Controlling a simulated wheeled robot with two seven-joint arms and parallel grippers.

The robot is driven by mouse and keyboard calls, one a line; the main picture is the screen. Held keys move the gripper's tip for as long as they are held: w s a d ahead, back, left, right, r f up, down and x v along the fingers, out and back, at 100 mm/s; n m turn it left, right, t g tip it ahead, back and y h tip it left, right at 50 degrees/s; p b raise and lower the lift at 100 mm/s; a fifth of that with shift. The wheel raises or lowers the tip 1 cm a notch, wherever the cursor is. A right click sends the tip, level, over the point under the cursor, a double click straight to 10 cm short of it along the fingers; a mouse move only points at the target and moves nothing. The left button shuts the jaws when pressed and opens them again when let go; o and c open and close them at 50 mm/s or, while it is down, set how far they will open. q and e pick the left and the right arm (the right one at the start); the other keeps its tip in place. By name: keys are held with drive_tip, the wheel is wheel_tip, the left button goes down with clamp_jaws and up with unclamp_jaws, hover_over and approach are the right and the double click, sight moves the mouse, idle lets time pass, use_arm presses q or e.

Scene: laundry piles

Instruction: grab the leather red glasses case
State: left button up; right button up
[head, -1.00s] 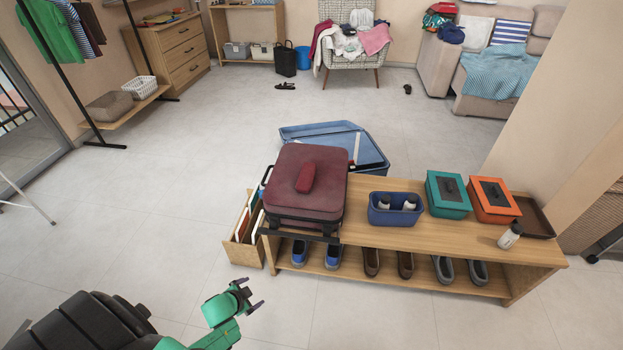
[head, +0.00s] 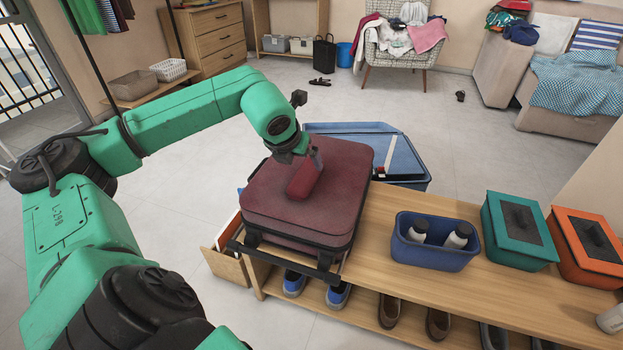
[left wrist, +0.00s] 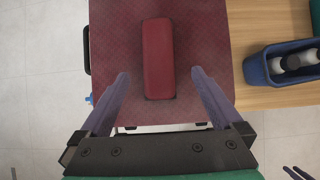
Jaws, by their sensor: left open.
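The red leather glasses case (head: 302,181) lies on top of a dark red suitcase (head: 335,205), which rests on the left end of a wooden bench. My left gripper (head: 306,172) is over the case in the head view, and its fingers partly overlap it. In the left wrist view, the case (left wrist: 158,58) lies lengthwise ahead of the open, empty fingers (left wrist: 160,75), in line with the gap between them. I cannot tell their height above it. Dark prongs, probably of my right gripper (left wrist: 298,173), show at the lower right corner of the wrist view.
The bench (head: 420,285) also holds a blue bin (head: 433,255) with white bottles, a teal box (head: 518,230) and an orange box (head: 590,245). Shoes stand on its lower shelf.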

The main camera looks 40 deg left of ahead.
sight(306, 173)
use_arm(q)
drive_tip(key=b+x, duration=0.1)
drive_tip(key=x, duration=0.9)
drive_tip(key=shift+a+f, duration=0.2)
drive_tip(key=shift+f, duration=0.1)
drive_tip(key=shift+r, duration=0.1)
drive_tip(key=c, duration=1.4)
use_arm(e)
wheel_tip(306, 173, up, 2)
drive_tip(key=shift+a, duration=0.1)
use_arm(q)
drive_tip(key=shift+r, duration=0.1)
